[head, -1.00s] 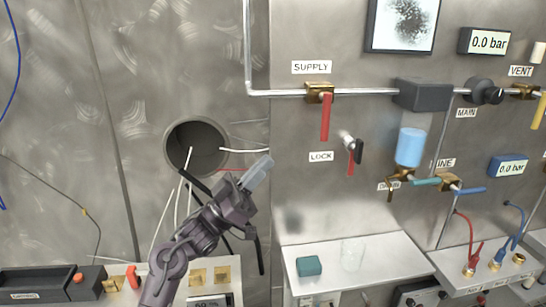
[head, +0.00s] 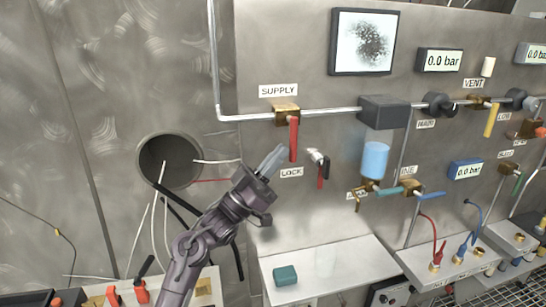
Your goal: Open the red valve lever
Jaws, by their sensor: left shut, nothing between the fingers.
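The red valve lever (head: 293,140) hangs straight down from a brass valve (head: 286,113) under the SUPPLY label, on the pipe along the steel panel. My left gripper (head: 273,159) comes up from below with its pale fingers shut and empty. The fingertips appear just left of the lever's lower end; I cannot tell whether they touch it. My right gripper is not in view.
A lock with a dark and red tag (head: 321,170) is close right of the lever. A round dark wall hole (head: 168,162) with loose cables lies left of my arm. A shelf (head: 345,262) below holds a teal block (head: 285,275).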

